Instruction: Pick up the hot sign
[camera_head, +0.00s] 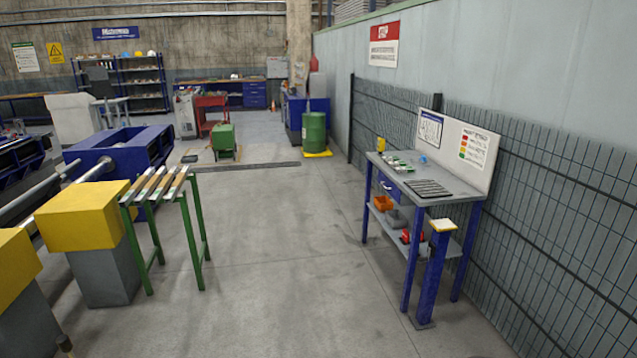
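I cannot make out for certain which thing is the hot sign. A small upright yellow object (381,145) stands at the far left corner of the grey workbench (458,188) on the right. It is too small to read. A blue post (431,278) with a yellow-edged flat top (443,225) stands at the bench's front. My gripper is not in view.
The bench holds dark flat strips (428,188) and small parts. Its lower shelf holds an orange bin (383,203). A green-legged stand (191,225) with several bars is at left, beside yellow-topped blocks (82,215). The middle floor (280,260) is clear. A mesh fence (560,210) lines the right.

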